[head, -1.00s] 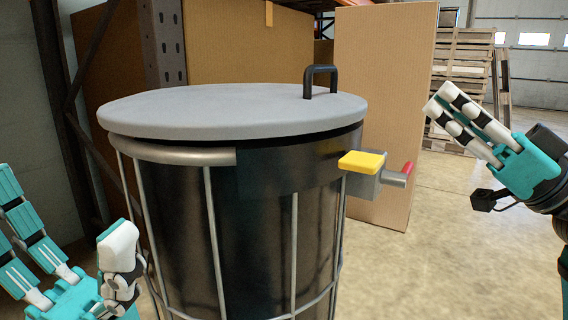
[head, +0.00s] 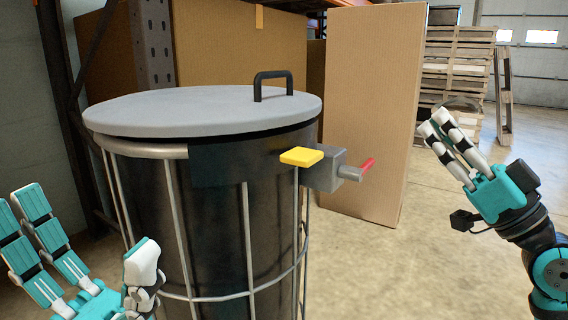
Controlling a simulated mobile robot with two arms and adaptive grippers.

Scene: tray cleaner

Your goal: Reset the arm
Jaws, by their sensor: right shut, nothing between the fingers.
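A dark bin (head: 215,215) in a wire frame stands upright at the left and middle of the head view. A grey round lid (head: 190,108) with a black handle (head: 272,85) lies on top of it. A grey box with a yellow pad (head: 301,157) and a red-tipped lever sits on the bin's right side. My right gripper (head: 431,122) is raised to the right of the bin, apart from it, shut and empty. My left gripper (head: 86,225) is at the lower left, in front of the bin, with its fingers spread; I see nothing in it.
A tall cardboard box (head: 372,110) stands behind the bin, beside shelving with more boxes. Wooden pallets (head: 457,80) are stacked at the back right. The concrete floor (head: 400,260) between the bin and my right arm is clear.

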